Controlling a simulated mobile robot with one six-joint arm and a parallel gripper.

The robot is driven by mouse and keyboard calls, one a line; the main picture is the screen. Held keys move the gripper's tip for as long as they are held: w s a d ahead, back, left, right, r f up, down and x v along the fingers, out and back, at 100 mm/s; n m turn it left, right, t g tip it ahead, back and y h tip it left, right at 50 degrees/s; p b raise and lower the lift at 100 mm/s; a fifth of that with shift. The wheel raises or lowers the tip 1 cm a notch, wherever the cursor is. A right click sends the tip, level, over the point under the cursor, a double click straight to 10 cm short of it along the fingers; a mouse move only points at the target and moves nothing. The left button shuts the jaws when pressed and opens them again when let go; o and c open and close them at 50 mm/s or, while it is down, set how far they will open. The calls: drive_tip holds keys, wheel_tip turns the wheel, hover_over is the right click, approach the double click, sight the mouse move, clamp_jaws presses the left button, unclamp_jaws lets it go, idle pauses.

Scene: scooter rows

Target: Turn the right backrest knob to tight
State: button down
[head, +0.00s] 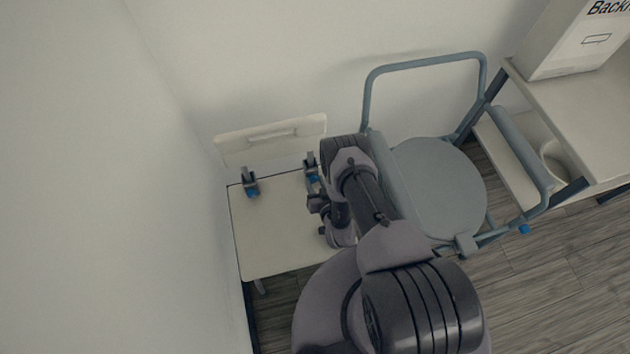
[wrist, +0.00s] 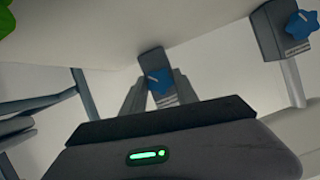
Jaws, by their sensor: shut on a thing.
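A white bench seat (head: 270,235) with a white backrest (head: 270,138) stands against the wall. Two grey brackets with blue knobs join them. The right blue knob (head: 313,180) is partly hidden by my arm in the head view. In the wrist view, which looks upside down, this knob (wrist: 158,80) sits between my two fingers. My gripper (wrist: 160,92) is shut on it. A small striped label shows beside the knob, too small to read. The left blue knob (head: 252,190) is free and shows at the upper right of the wrist view (wrist: 301,25).
A blue-grey tubular chair (head: 440,185) with a round seat stands close to the right of the bench. A shelf table (head: 580,115) with a white box (head: 570,45) stands at the far right. A wall is close on the left.

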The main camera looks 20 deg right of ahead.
drive_tip(key=shift+w+d+m+y+p, duration=0.15)
drive_tip(key=shift+m+y+p, duration=0.25)
drive_tip(key=shift+m+y, duration=0.45)
drive_tip(key=shift+m, duration=0.25)
drive_tip(key=shift+r, duration=0.1)
drive_tip(key=c, duration=0.9)
unclamp_jaws()
drive_tip(key=shift+c, duration=0.2)
